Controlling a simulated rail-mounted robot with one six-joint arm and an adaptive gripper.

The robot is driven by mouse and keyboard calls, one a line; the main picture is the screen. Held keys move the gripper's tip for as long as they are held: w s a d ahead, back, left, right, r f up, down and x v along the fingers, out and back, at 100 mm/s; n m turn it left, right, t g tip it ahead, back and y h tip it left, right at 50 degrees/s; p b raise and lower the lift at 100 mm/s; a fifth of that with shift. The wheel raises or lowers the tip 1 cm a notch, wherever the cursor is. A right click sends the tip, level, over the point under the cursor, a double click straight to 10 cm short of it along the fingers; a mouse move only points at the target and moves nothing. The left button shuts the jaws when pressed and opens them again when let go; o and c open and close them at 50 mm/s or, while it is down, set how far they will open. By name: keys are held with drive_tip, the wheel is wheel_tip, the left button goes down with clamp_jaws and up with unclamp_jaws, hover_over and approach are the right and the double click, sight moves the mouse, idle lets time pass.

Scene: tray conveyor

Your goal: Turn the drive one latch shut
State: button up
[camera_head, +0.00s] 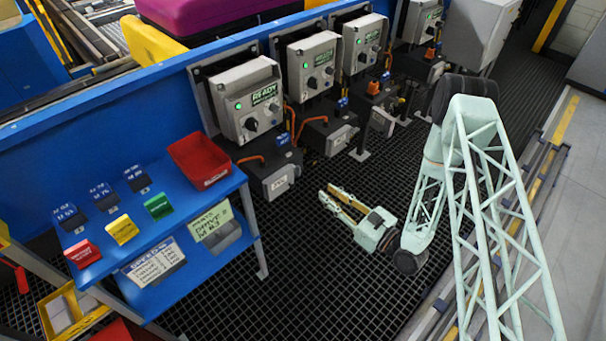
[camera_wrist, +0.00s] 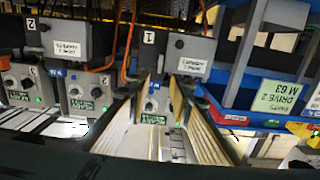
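The nearest drive station, which I take as drive one, has a grey control box (camera_head: 252,105) with a lit green lamp, a READY label and dark knobs. Below it is a dark unit with an orange handle (camera_head: 250,158) and a grey labelled box (camera_head: 281,182). The wrist view is upside down and shows a dark unit marked 1 (camera_wrist: 148,38) with its control box (camera_wrist: 151,104) between my fingers. My gripper (camera_head: 327,191) is open and empty over the grating, apart from the station. Its fingers are spread in the wrist view (camera_wrist: 158,86). I cannot tell which part is the latch or its position.
More drive stations (camera_head: 310,70) stand along the blue conveyor wall. A blue shelf (camera_head: 105,240) with a red bin (camera_head: 199,163), coloured cards and a parts sign (camera_head: 212,224) is on the left. The grating floor (camera_head: 300,265) around my gripper is clear.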

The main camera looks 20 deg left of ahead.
sight(300, 171)
drive_tip(key=shift+w+a, duration=0.1)
drive_tip(key=shift+a, duration=0.1)
drive_tip(key=shift+b+x, duration=1.45)
drive_tip(key=shift+x, duration=5.25)
clamp_jaws()
